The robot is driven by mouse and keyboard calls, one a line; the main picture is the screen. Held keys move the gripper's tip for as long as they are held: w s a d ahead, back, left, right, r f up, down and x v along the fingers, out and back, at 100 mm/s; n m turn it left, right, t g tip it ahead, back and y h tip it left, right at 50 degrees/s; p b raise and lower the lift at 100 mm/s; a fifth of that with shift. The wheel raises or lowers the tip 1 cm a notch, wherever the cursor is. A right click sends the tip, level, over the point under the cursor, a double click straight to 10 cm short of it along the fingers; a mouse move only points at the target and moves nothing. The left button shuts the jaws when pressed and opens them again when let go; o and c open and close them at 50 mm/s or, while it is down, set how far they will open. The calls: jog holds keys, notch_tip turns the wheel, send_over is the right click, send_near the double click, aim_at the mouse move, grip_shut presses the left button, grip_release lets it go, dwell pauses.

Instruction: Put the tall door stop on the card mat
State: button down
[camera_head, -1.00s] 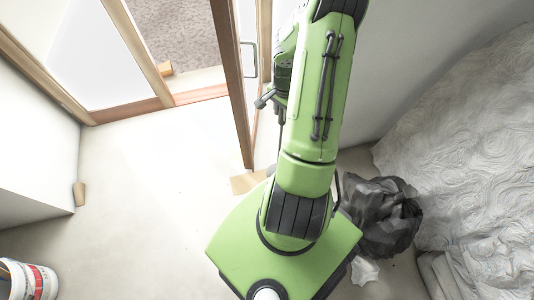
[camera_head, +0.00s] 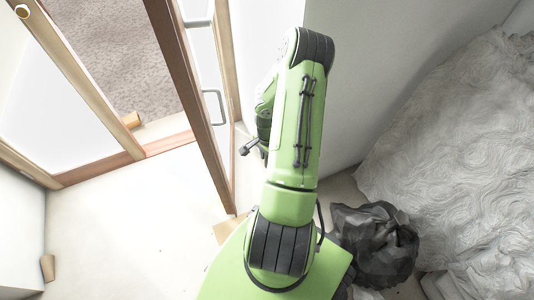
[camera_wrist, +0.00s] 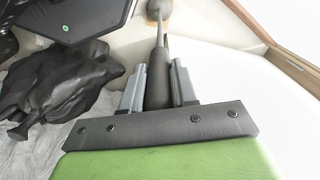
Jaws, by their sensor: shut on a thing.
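In the wrist view, my gripper (camera_wrist: 158,88) is shut on a dark, rod-like thing (camera_wrist: 158,92), which I take to be the tall door stop. Its thick dark part lies between the two grey fingers, and a thin grey shaft runs on to a rounded end at the top of the view. In the head view, a small dark knobbed piece (camera_head: 250,147) sticks out left of my arm; my gripper is mostly hidden there. A flat tan piece, likely the card mat (camera_head: 222,231), lies on the floor by the door's lower end, partly covered by my base.
An open brown-edged door (camera_head: 196,115) stands close left of my arm. A black bag (camera_head: 375,243) and a crumpled pale sheet (camera_head: 455,165) lie to the right. Small tan blocks stand by the threshold (camera_head: 131,120) and at far left (camera_head: 48,267).

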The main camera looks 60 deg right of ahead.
jog(key=shift+f, duration=0.9)
jog(key=shift+r, duration=0.1)
jog(key=c, duration=0.9)
grip_release()
jog(key=shift+o, duration=0.2)
